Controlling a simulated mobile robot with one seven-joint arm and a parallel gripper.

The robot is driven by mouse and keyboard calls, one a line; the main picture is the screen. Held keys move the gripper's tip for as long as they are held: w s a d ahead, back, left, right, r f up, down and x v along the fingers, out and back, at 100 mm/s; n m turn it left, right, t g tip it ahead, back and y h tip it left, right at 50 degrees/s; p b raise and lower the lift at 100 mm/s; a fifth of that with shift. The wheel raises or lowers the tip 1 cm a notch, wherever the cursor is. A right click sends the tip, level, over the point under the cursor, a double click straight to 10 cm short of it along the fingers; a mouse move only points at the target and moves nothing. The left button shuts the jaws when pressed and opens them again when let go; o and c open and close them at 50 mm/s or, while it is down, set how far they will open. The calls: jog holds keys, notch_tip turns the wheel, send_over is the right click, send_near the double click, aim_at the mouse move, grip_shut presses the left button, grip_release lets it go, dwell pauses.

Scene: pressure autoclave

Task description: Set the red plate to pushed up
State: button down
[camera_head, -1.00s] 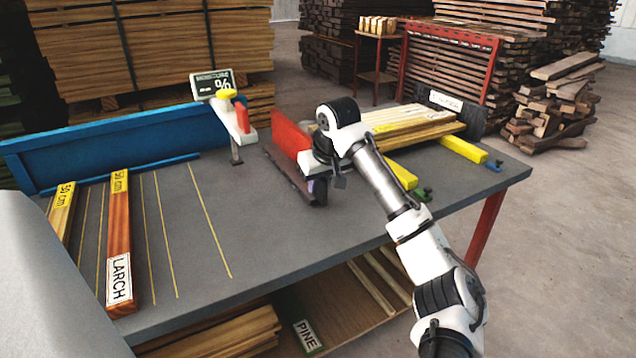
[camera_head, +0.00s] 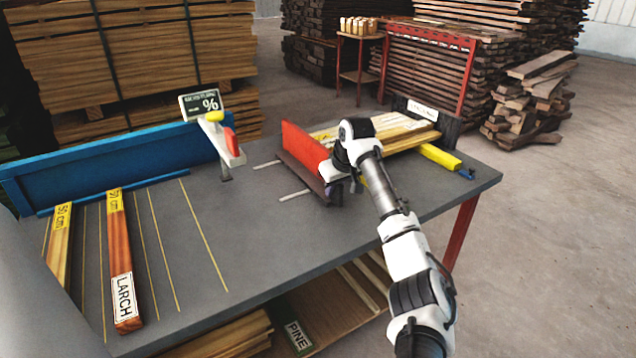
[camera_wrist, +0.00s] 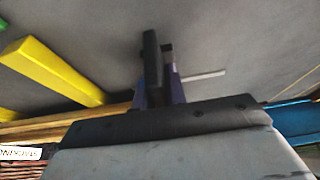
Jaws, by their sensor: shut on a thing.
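The red plate (camera_head: 303,150) stands upright on the grey table, with a dark lower rail along its foot. Its right side faces a stack of boards (camera_head: 405,128); my arm hides part of the gap, so I cannot tell whether they touch. My gripper (camera_head: 335,190) is low at the plate's near end. In the wrist view, my gripper (camera_wrist: 158,85) has purplish fingers closed around a dark upright bar (camera_wrist: 151,65), which looks like the plate's handle.
A yellow bar (camera_head: 440,157) sticks out in front of the boards; a dark end stop (camera_head: 440,118) stands behind them. Pale slots (camera_head: 294,195) show left of the plate. A moisture meter (camera_head: 222,140) stands further left, beside a blue fence (camera_head: 110,160). The table's middle is clear.

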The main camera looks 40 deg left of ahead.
jog(key=shift+w+d+r, duration=0.1)
jog(key=shift+w+d, duration=0.05)
jog(key=shift+w, duration=0.35)
jog(key=c, duration=1.4)
grip_release()
jog(key=shift+c, duration=0.2)
jog(key=b+v, duration=0.1)
jog(key=v, duration=1.2)
jog(key=shift+s+d+r+b, duration=0.15)
jog(key=shift+d+r+b, duration=0.1)
jog(key=shift+d+b, duration=0.1)
jog(key=shift+a, duration=0.15)
